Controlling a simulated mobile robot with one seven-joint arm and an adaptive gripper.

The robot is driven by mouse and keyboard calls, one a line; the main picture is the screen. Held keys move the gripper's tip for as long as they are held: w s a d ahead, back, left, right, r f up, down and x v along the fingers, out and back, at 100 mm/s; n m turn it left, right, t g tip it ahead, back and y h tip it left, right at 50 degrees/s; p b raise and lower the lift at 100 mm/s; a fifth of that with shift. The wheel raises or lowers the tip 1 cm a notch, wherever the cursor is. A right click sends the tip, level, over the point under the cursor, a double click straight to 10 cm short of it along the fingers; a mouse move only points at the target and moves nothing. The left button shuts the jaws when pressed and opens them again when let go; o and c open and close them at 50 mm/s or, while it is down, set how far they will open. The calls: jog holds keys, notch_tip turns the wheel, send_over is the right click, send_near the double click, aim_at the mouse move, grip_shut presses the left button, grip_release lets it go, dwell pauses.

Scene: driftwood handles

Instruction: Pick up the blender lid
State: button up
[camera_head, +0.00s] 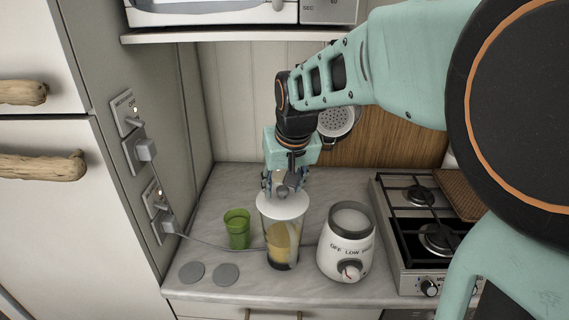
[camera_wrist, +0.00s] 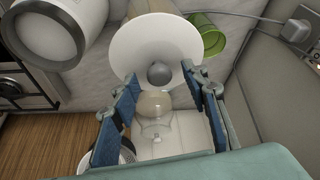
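The blender lid is a white disc (camera_head: 283,208) with a round grey knob (camera_head: 282,191) on top. It sits on the clear blender jar (camera_head: 282,243), which holds something yellow and stands on the counter. My gripper (camera_head: 283,187) is above the lid and points down at it. In the wrist view the lid (camera_wrist: 135,45) and its knob (camera_wrist: 158,73) show just past my gripper (camera_wrist: 161,76). The two blue fingers are spread, one on each side of the knob, with gaps showing. I cannot tell exactly how far the fingertips are above the lid.
The white blender base (camera_head: 344,256) stands right of the jar. A green cup (camera_head: 237,229) stands close on the left. Two grey discs (camera_head: 208,273) lie at the front left. A gas stove (camera_head: 420,230) is at the right. A power cord crosses the counter.

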jog(key=c, duration=0.9)
jog(key=shift+c, duration=0.3)
jog(key=shift+r, duration=0.15)
